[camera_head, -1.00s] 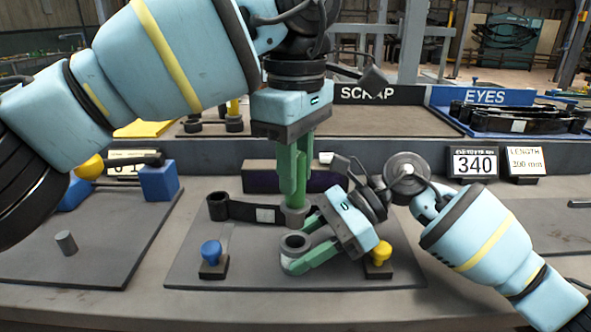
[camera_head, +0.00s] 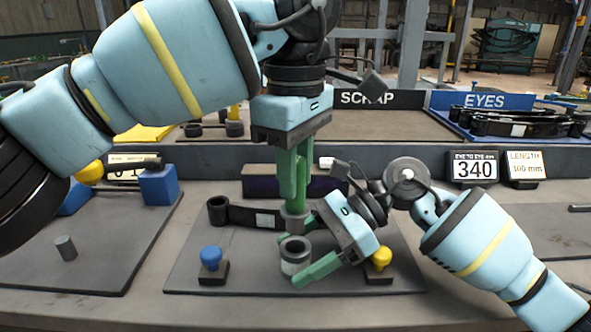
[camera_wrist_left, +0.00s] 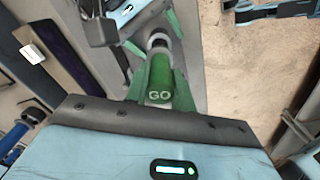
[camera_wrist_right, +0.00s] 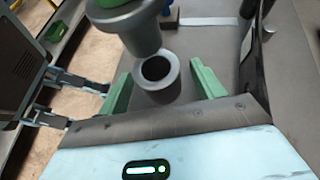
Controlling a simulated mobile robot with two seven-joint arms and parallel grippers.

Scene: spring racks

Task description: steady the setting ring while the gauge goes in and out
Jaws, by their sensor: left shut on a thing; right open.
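The setting ring (camera_head: 295,262) is a short grey cylinder standing upright on the grey mat. Its open bore (camera_wrist_right: 157,69) shows in the right wrist view. My right gripper (camera_wrist_right: 161,88) is open, with one green finger on each side of the ring and gaps between. My left gripper (camera_head: 292,190) points down and is shut on the gauge. The gauge has a green handle marked GO (camera_wrist_left: 160,80) in the left wrist view and a grey end (camera_head: 294,222) in the head view. That end is above the ring, outside the bore.
A blue knob (camera_head: 210,255) and a yellow knob (camera_head: 381,257) stand on dark blocks either side of the ring. A black link (camera_head: 240,212) and a dark purple box (camera_head: 262,182) lie behind. The mat (camera_head: 245,282) is clear at the front.

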